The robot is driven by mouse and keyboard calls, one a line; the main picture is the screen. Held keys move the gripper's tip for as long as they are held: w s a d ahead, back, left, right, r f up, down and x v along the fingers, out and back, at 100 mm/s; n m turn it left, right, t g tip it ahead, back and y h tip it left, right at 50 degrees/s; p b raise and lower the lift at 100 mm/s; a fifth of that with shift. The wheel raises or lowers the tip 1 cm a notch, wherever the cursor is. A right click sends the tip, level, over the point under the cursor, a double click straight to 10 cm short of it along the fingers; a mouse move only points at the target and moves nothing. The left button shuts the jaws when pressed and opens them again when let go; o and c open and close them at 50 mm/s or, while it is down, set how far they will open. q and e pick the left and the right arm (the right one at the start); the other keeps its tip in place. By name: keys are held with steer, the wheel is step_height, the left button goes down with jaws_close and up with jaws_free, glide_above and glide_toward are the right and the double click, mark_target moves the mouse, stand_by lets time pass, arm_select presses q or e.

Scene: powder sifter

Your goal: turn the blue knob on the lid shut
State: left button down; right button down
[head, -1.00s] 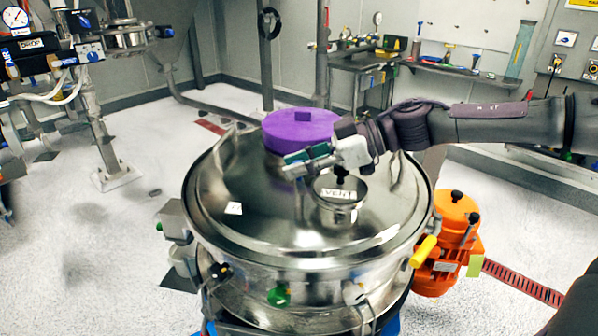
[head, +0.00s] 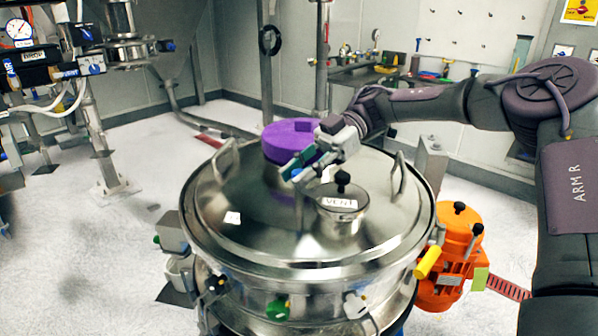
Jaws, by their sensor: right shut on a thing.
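The round steel lid (head: 262,235) of the sifter fills the middle of the head view. My right gripper (head: 298,168) reaches in from the right, low over the back of the lid, between the purple cap (head: 283,146) and the steel vent cap (head: 338,212). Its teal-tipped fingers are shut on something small. My left gripper is out of view.
The vent cap carries a black knob (head: 343,177) close to my fingers. Lid handles (head: 226,160) rise at left and right. An orange motor (head: 447,262) stands right of the sifter. A pipe stand with gauge (head: 19,28) is at far left; floor between is clear.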

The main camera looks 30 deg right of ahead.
stand_by(0.5)
steer(key=c, duration=0.9)
jaws_free()
steer(key=shift+d, duration=0.1)
steer(key=v, duration=1.2)
steer(key=shift+w, duration=0.15)
